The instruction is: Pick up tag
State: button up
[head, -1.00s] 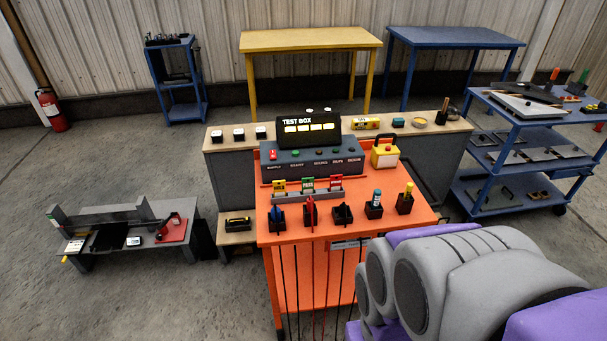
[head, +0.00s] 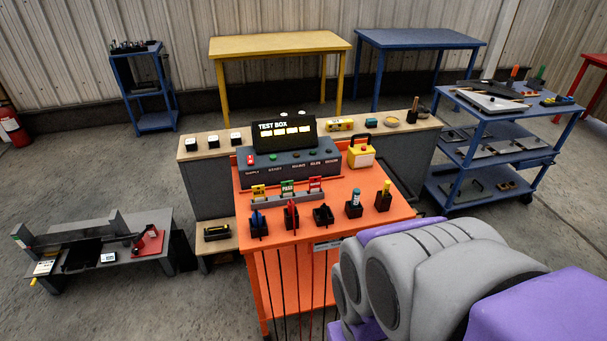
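Three small tags stand upright in a grey rack on the orange bench: a yellow tag (head: 258,191) at left, a green tag (head: 287,188) marked PASS in the middle, and a red tag (head: 316,184) at right. The grey rack (head: 270,202) lies in front of the test box (head: 284,141). My arm fills the lower right of the head view, but my gripper is not in view. I cannot tell what it holds.
On the orange bench (head: 340,226), several black holders with tools line the front, such as a red-handled one (head: 291,216). A yellow box (head: 361,153) stands at the back right. A grey low bench (head: 160,220) is at left, a blue cart (head: 466,133) at right.

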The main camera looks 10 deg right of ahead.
aim_at(287, 188)
jog(key=i+l, duration=0.35)
jog(key=l, duration=0.2)
jog(key=i+l+z, duration=0.15)
jog(key=i+l, duration=0.15)
jog(key=l, duration=0.25)
jog(key=i+l, duration=0.35)
jog(key=l, duration=0.15)
jog(key=z, duration=0.05)
